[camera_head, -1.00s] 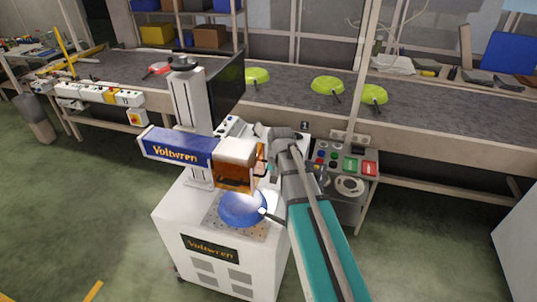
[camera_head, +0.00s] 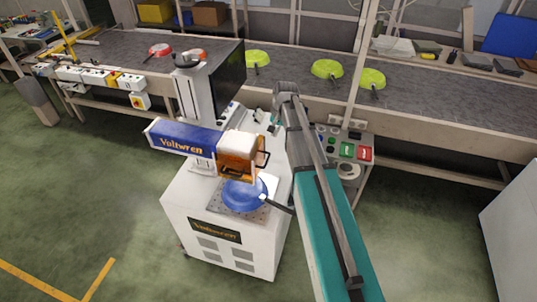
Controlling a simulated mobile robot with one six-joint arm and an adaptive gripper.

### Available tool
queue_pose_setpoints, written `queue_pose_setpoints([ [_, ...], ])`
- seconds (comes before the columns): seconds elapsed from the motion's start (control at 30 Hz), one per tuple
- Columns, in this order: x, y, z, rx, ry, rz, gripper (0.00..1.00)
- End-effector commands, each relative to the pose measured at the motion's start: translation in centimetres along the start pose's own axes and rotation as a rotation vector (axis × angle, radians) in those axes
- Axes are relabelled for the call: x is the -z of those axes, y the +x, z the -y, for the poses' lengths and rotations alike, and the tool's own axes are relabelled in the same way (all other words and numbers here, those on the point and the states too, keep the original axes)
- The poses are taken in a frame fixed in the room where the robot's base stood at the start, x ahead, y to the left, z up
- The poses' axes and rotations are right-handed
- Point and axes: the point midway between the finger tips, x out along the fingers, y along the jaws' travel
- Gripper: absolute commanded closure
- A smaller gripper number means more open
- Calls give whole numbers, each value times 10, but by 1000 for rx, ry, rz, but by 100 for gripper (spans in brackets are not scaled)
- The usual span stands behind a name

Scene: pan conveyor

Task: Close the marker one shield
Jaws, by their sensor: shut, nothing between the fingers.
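The marker one machine is a white Voltwren cabinet (camera_head: 225,235) with a blue marking head (camera_head: 183,138). Its amber shield (camera_head: 238,166) hangs under the white front of the head, with dark handle bars on it. A blue pan (camera_head: 243,194) lies on the perforated plate below, its dark handle pointing right. The pan shows below the shield's lower edge. My gripper (camera_head: 273,127) is shut and empty, small and partly hidden at the far end of my arm, behind and right of the shield. I cannot see it touching the shield.
A conveyor (camera_head: 420,100) runs behind with several green pans (camera_head: 327,69) and one red pan (camera_head: 160,49). A monitor (camera_head: 229,75) stands beside the machine's column. A button panel (camera_head: 347,149) is right of my arm. The floor at front left is clear.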

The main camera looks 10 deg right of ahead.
Motion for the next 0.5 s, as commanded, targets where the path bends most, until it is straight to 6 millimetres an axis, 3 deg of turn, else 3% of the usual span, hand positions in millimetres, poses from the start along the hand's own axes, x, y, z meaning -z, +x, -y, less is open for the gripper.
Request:
queue_pose_setpoints([
  [0.5, 0, 9, 0, -1, -1, 0, 100],
])
